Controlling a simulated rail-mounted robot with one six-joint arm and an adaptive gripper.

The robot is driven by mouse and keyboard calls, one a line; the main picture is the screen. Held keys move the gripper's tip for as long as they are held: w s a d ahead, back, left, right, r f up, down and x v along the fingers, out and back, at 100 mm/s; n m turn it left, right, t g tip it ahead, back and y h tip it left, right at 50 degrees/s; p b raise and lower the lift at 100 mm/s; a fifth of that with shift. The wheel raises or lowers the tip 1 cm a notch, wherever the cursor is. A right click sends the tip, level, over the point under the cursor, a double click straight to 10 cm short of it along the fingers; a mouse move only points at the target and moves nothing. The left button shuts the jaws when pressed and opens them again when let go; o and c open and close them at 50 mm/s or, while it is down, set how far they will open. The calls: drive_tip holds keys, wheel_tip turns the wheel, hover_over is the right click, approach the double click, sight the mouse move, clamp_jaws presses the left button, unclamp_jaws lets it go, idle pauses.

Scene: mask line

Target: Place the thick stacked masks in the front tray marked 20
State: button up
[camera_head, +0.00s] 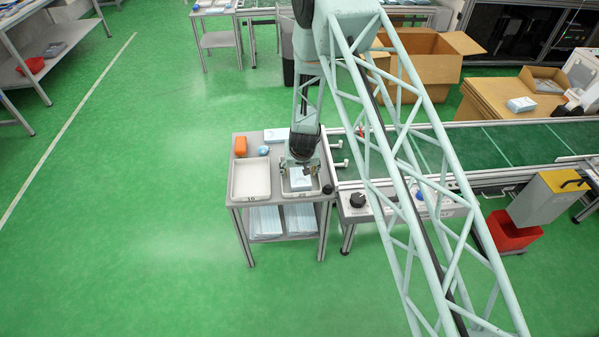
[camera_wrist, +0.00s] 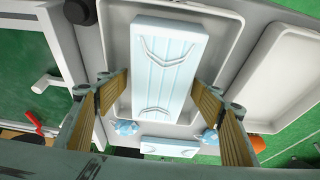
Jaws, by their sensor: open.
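A light-blue stack of masks (camera_wrist: 163,70) with ear loops lies in a white tray (camera_wrist: 122,25) in the wrist view. In the head view the stack (camera_head: 300,183) shows in the right-hand tray (camera_head: 288,192) on the small grey table. My gripper (camera_head: 300,168) is over that tray's far end. In the wrist view the open fingers (camera_wrist: 160,98) stand on either side of the stack, with gaps between. A second white tray (camera_head: 250,180) beside it is empty. Marks on the tray fronts are too small to read.
Another light-blue pack (camera_head: 275,135), an orange item (camera_head: 240,146) and a small blue item (camera_head: 263,150) sit at the table's back. More packs lie on the lower shelf (camera_head: 265,221). A green conveyor (camera_head: 500,145) adjoins on the right. Left floor is clear.

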drive_tip(key=shift+r, duration=0.2)
drive_tip(key=p+v, duration=0.1)
drive_tip(key=v, duration=1.1)
drive_tip(key=shift+p, duration=0.4)
idle(0.8)
